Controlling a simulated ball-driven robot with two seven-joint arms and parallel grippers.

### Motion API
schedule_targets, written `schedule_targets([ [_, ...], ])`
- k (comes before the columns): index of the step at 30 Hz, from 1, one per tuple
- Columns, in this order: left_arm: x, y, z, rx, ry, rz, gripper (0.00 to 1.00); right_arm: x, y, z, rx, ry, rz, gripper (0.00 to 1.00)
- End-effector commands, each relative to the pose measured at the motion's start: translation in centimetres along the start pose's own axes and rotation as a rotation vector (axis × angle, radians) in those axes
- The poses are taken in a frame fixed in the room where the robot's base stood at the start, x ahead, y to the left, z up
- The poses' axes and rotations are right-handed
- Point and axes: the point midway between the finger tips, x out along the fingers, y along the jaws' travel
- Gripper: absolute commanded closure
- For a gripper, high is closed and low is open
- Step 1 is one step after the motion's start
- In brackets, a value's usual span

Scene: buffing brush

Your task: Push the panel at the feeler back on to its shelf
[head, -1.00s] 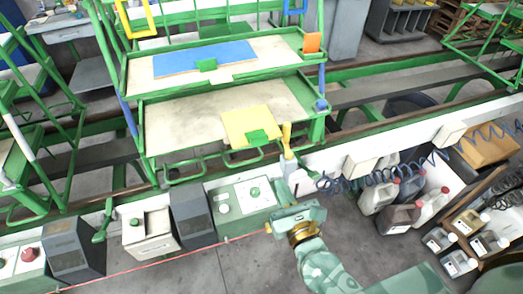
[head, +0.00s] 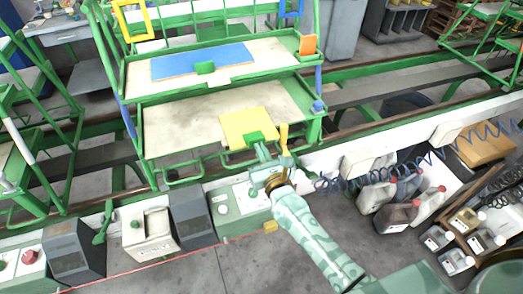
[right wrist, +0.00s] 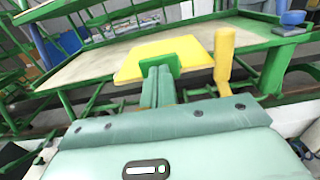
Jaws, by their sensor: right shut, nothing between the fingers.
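The yellow panel (head: 241,125) lies on the lower shelf (head: 185,125) of the green rack, its front part over the shelf's front edge. A green block (head: 255,138) sits at its front. The upright yellow feeler (head: 284,138) stands just right of the panel's front corner. My right gripper (head: 262,152) is shut and empty, right in front of the green block. In the right wrist view its fingertips (right wrist: 158,72) overlap the block below the panel (right wrist: 165,55), with the feeler (right wrist: 224,55) to the right; I cannot tell if they touch. My left gripper is not in view.
A blue panel (head: 203,60) lies on the upper shelf. A white rail with a green control box (head: 240,197) runs below the rack. A coiled blue hose (head: 345,183) and several jugs (head: 397,215) are at the right.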

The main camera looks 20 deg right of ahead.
Motion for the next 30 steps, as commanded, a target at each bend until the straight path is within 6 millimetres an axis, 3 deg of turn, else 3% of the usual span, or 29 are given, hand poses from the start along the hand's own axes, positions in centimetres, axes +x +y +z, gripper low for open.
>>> schedule_targets([
  [8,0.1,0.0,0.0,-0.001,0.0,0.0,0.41,0.5,0.0,0.0,0.0,-0.002,0.0,1.0],
  [15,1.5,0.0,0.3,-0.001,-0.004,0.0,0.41,5.6,0.0,-0.2,0.0,-0.003,-0.001,1.0],
  [19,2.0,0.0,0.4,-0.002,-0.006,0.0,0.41,7.4,0.0,-0.1,0.0,-0.002,-0.001,1.0],
  [30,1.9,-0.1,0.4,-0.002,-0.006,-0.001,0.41,7.9,0.0,0.1,0.0,-0.001,0.0,1.0],
])
